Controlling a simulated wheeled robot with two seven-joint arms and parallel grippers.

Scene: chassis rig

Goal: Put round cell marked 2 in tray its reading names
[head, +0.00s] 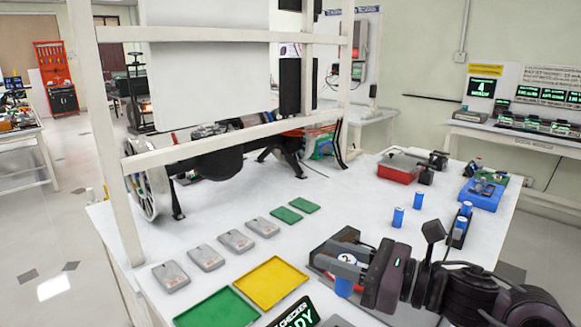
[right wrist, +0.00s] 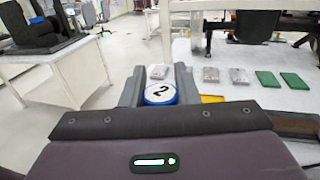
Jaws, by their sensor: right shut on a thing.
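The round cell marked 2 is blue with a white top and a black 2 (right wrist: 161,94). In the head view its blue side (head: 344,288) shows below my right gripper's fingers. My right gripper (head: 346,265) is shut on it near the front of the white table. In the right wrist view the cell sits between the two grey fingers. A green tray (head: 217,308) and a yellow tray (head: 270,283) lie to the left of the gripper, both empty. The checker (head: 293,315) shows partly at the bottom edge, its display text ending in "DY". My left gripper is not in view.
Two blue cells (head: 398,217) (head: 418,200) stand upright behind my right arm; another (head: 466,208) is at a black holder. Several grey boxes (head: 207,257) and green plates (head: 286,215) lie left. A white frame post (head: 105,150) rises at the table's left edge.

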